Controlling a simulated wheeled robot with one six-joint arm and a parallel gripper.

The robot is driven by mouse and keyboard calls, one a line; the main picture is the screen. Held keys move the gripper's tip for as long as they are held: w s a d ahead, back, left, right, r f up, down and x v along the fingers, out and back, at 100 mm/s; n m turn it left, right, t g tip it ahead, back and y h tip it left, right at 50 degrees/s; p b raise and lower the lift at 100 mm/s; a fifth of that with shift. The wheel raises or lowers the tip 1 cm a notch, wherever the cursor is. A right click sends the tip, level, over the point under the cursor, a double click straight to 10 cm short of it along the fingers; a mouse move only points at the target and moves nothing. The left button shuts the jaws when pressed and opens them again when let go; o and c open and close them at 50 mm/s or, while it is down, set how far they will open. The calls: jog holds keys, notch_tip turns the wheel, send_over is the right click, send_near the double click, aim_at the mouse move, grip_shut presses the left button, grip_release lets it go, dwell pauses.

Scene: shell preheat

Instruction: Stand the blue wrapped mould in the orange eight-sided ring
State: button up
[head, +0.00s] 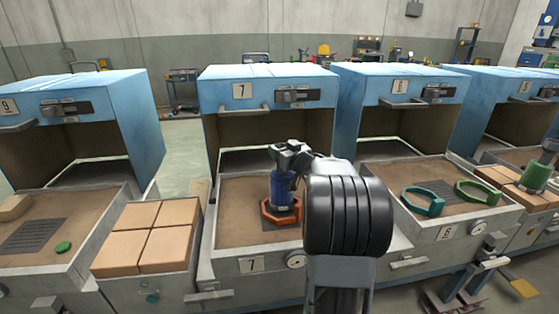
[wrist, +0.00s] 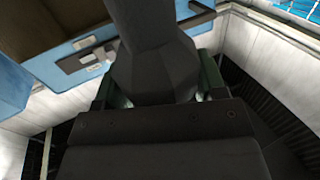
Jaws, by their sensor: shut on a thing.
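The blue wrapped mould (head: 282,190) is upright at the tray of oven 7 in the head view. My gripper (head: 284,168) is shut on its upper part from above. The orange eight-sided ring (head: 268,216) lies on that tray, and the mould's lower end appears within its outline. Whether the mould's base touches the tray is hard to tell. My black arm covers the ring's right side. In the wrist view a dark tapered shape fills the middle between my fingers (wrist: 158,92), and the blue wrap and the ring are hidden.
Oven 7 (head: 266,95) stands open behind its sandy tray (head: 235,195). Tan blocks (head: 145,235) sit to the left. A green wrapped mould (head: 535,177) stands farther right.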

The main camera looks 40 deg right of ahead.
jog(key=shift+s+a+f, duration=0.15)
jog(key=shift+f, duration=1.1)
jog(key=o, duration=1.5)
jog(key=shift+a+f, duration=0.1)
jog(key=shift+f, duration=0.05)
jog(key=shift+o, duration=0.5)
jog(key=shift+w+f, duration=0.15)
jog(key=shift+w, duration=0.1)
jog(key=shift+r, duration=0.25)
jog(key=shift+s+r, duration=0.1)
jog(key=shift+s, duration=0.3)
jog(key=s, duration=1.1)
jog(key=s+a+f+m+g+h, duration=0.1)
jog(key=a+f+g+h, duration=0.1)
jog(key=a+f+g, duration=0.3)
jog(key=a+f+m+g+h, duration=0.1)
jog(key=a+g, duration=0.2)
jog(key=a, duration=0.4)
jog(key=s+a+f+n+g+y, duration=0.2)
jog(key=s+a+f+g+y, duration=0.2)
jog(key=s+a+g, duration=0.3)
jog(key=s+a+f, duration=0.1)
jog(key=s+a, duration=0.4)
jog(key=a, duration=0.3)
jog(key=shift+n+p, duration=0.3)
jog(key=shift+p, duration=0.05)
